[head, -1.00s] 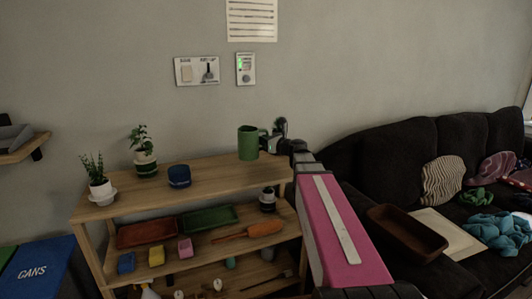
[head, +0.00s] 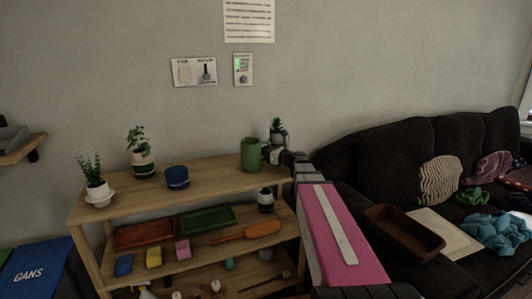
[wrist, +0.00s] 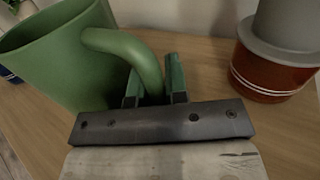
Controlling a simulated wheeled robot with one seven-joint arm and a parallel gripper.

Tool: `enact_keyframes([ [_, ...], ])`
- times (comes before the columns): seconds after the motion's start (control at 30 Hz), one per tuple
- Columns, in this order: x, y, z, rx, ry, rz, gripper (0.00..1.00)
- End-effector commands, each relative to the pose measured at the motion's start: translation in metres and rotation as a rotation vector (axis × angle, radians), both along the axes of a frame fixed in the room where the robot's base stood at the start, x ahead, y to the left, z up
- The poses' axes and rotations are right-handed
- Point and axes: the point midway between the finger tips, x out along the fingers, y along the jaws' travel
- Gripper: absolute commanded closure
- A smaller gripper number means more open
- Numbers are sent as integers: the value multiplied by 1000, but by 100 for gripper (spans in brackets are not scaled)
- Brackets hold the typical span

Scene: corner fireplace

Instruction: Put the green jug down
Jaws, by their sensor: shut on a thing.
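The green jug (head: 250,154) is upright at the right end of the wooden shelf unit's top board (head: 212,178). In the wrist view the jug (wrist: 62,52) fills the upper left, its handle toward me. My gripper (wrist: 155,88) is shut on the handle, one finger on each side of it. In the head view my gripper (head: 268,152) is at the jug's right side. The jug's base is at or very near the board; its lower edge is partly hidden in the wrist view, so I cannot tell whether it touches.
A potted plant (head: 278,131) stands close behind and right of the jug; its red and grey pot (wrist: 270,60) shows in the wrist view. A blue pot (head: 177,177) and two more plants stand left on the board. Clear board lies between the blue pot and the jug.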

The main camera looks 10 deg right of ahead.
Motion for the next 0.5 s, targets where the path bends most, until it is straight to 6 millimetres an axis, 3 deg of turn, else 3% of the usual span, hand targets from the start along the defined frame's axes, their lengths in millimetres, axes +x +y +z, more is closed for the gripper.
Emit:
enact_keyframes([
  [0.13,0,0,-2,2,1,0,100],
  [0.17,0,0,-3,1,1,0,80],
  [0.2,0,0,-3,0,0,0,66],
  [0.23,0,0,-2,0,0,0,60],
  [0.5,0,0,-2,0,0,0,60],
])
